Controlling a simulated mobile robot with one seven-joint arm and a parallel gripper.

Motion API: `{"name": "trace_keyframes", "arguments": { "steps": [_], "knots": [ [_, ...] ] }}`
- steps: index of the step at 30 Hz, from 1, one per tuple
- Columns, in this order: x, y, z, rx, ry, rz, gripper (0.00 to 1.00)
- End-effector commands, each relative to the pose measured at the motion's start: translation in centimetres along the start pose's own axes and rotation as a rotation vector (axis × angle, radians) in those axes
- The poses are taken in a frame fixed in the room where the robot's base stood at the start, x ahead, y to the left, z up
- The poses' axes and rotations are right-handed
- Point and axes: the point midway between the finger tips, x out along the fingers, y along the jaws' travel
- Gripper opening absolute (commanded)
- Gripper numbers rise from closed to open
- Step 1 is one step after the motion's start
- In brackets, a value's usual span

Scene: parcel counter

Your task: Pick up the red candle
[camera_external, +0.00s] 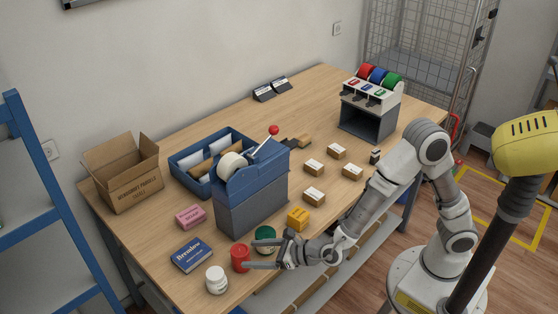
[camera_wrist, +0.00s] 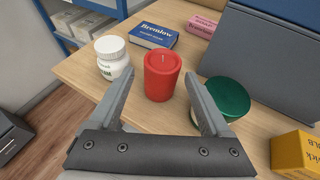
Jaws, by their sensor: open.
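The red candle (camera_external: 240,258) stands upright on the wooden counter near its front edge. In the wrist view the red candle (camera_wrist: 161,76) is just beyond the fingertips, roughly centred between them, with its wick showing on top. My gripper (camera_external: 264,254) is open and empty, with its fingers pointing toward the candle; its two fingers also show in the wrist view (camera_wrist: 160,90). I cannot tell whether either finger touches the candle. In the external view the fingers cover part of the space beside the candle.
A green-lidded jar (camera_wrist: 229,97) stands close by the right finger. A white jar (camera_wrist: 112,57) stands left of the candle. A blue book (camera_external: 191,254), a pink box (camera_external: 190,216), a yellow box (camera_external: 298,219) and a blue-grey dispenser (camera_external: 252,200) stand around. Bare counter lies between them.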

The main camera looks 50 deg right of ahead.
Motion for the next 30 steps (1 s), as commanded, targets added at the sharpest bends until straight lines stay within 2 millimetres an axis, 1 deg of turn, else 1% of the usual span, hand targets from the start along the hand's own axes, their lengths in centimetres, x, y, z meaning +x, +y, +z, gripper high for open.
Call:
{"name": "trace_keyframes", "arguments": {
  "steps": [1, 3, 11, 15, 19, 22, 28, 29, 30],
  "knots": [
    [1.0, -0.1, -0.2, 0.001, 0.002, -0.002, 0.82],
    [1.9, 0.0, -0.1, 0.001, 0.002, 0.000, 0.82],
    [3.8, -0.1, -0.1, 0.000, 0.001, -0.002, 0.82],
    [6.0, -0.3, -0.1, 0.001, 0.001, -0.001, 0.82],
    [7.6, -0.3, 0.1, 0.001, 0.000, 0.000, 0.82],
    [8.1, -0.3, 0.0, 0.000, 0.001, 0.000, 0.82],
    [8.2, -0.3, 0.1, 0.001, 0.000, 0.000, 0.82],
    [8.2, -0.3, 0.1, 0.001, 0.000, 0.000, 0.80],
    [8.2, -0.3, 0.1, 0.001, 0.000, 0.000, 0.73]
  ]
}}
